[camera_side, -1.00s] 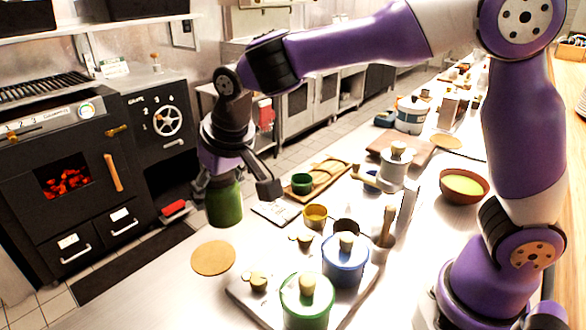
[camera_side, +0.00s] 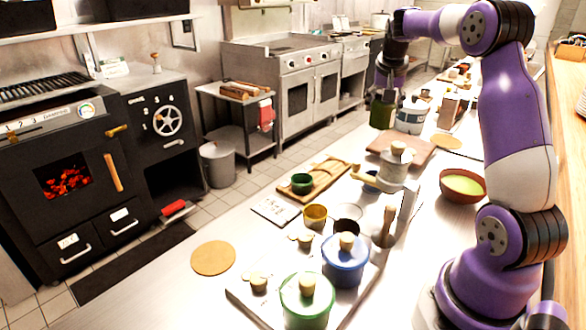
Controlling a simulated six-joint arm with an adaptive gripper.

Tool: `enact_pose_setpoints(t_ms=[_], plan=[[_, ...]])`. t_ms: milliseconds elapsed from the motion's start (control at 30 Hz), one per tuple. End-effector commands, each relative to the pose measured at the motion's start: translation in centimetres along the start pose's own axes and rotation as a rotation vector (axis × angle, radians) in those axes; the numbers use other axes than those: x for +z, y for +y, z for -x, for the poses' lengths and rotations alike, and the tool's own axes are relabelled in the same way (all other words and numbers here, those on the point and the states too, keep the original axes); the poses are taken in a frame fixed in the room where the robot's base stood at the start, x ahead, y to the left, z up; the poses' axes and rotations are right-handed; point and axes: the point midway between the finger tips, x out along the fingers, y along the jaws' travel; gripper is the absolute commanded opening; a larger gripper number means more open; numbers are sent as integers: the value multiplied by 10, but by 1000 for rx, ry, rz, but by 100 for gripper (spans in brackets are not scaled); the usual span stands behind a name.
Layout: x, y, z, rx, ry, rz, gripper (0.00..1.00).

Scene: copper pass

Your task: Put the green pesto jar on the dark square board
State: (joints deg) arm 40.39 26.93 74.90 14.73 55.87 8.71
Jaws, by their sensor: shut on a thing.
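My gripper (camera_side: 385,91) is shut on the green pesto jar (camera_side: 382,113), which hangs upright at the upper middle right. The jar appears above the counter, on the far side of a dark reddish-brown square board (camera_side: 421,155). In this view the jar's base is just above the board's far left edge. The gap between jar and board is hard to judge. A grey pot with a wooden knob (camera_side: 397,168) hides part of the board's near side.
A white tub with a blue band (camera_side: 411,118) stands close to the right of the jar. A red-brown bowl (camera_side: 462,187) is at right. A wooden tray with a green cup (camera_side: 302,183), a blue pot (camera_side: 345,265) and a green pot (camera_side: 306,302) stand nearer.

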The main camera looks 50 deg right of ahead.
Motion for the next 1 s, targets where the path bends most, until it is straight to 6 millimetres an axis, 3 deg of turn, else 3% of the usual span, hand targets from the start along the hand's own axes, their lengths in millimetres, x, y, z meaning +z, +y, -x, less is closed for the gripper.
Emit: enact_pose_setpoints(t_ms=[400,567,833,1000], plan=[[-30,78,-74,2,0,-5,13],[-34,88,-85,0,1,-2,13],[-20,89,-118,0,0,-1,13],[-19,89,-121,-1,2,-1,13]])
